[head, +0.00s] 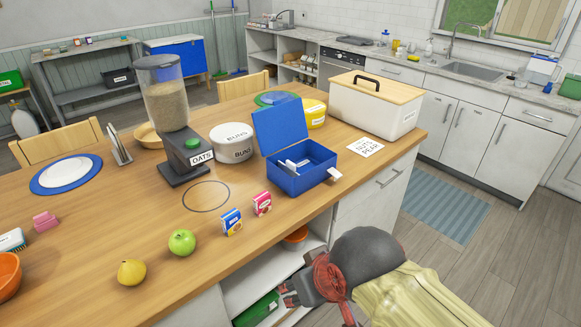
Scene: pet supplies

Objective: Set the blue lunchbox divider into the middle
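The blue lunchbox (305,179) stands on the wooden counter right of centre, with its lid (280,126) raised at the back. Small pale, divider-like pieces (293,165) show inside it. I cannot tell exactly how they sit or which one is the divider. A small white tag (335,174) is at the box's right side. My gripper (287,292) is at the lower middle, in front of the counter beside the open shelves, well below and apart from the lunchbox. Its fingers are small and partly dark, so their opening is unclear.
Near the lunchbox are blue and red small boxes (231,222) (262,204), a green apple (182,242), a white BUNS tin (232,144), an OATS dispenser (168,105) and a note card (366,147). A white bread bin (375,108) stands behind. The counter's front edge lies between my gripper and the lunchbox.

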